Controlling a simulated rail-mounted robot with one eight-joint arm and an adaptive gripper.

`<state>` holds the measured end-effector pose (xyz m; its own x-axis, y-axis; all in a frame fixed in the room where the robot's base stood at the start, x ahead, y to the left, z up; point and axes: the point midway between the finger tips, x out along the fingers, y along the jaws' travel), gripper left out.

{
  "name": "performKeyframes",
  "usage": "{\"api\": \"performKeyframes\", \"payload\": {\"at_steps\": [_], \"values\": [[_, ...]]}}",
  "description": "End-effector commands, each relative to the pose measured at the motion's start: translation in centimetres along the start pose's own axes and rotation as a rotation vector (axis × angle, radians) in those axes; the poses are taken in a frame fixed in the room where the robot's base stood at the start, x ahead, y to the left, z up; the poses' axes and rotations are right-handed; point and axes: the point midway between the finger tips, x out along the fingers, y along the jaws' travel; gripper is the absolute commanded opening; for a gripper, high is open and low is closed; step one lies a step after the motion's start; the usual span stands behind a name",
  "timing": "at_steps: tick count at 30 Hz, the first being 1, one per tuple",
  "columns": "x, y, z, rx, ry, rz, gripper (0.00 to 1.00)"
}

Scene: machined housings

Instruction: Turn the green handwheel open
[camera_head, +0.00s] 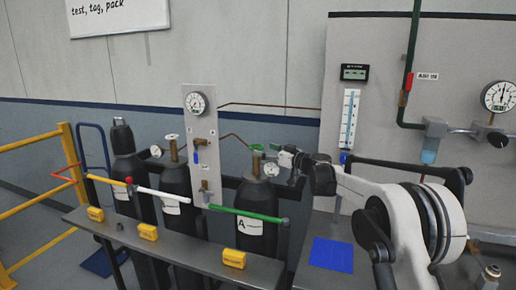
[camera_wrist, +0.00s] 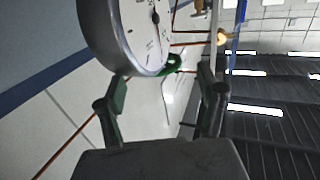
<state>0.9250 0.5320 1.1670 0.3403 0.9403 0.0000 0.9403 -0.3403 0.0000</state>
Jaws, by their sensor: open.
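The green handwheel (camera_head: 257,146) tops the valve of the right dark gas cylinder (camera_head: 257,225), which bears a label with an "A". My gripper (camera_head: 279,158) is just right of the handwheel, reaching in from the right. In the wrist view my gripper (camera_wrist: 163,76) has its two fingers spread wide. A green curved part of the handwheel (camera_wrist: 174,66) shows between and beyond the fingertips. A round pressure gauge (camera_wrist: 137,32) hides much of it, and I cannot tell whether a finger touches it. The gauge also shows below my gripper in the head view (camera_head: 270,169).
Two more dark cylinders (camera_head: 175,190) (camera_head: 124,168) stand to the left. A bench rail (camera_head: 180,248) with yellow blocks and a green bar (camera_head: 247,214) runs in front. A panel (camera_head: 385,80) with pipes and gauges stands behind my arm.

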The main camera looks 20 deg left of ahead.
Motion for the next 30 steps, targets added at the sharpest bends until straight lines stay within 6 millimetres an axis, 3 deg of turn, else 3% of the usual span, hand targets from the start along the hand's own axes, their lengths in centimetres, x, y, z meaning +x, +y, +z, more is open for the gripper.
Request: {"api": "performKeyframes", "payload": {"at_steps": [3,9,22,30], "values": [[2.0,0.0,0.0,0.000,0.000,0.000,0.70],[3.8,0.0,0.0,0.000,0.000,0.000,0.70],[4.4,0.1,0.0,0.000,0.000,0.001,0.70],[4.4,0.0,0.0,0.000,0.000,0.001,0.34]]}}
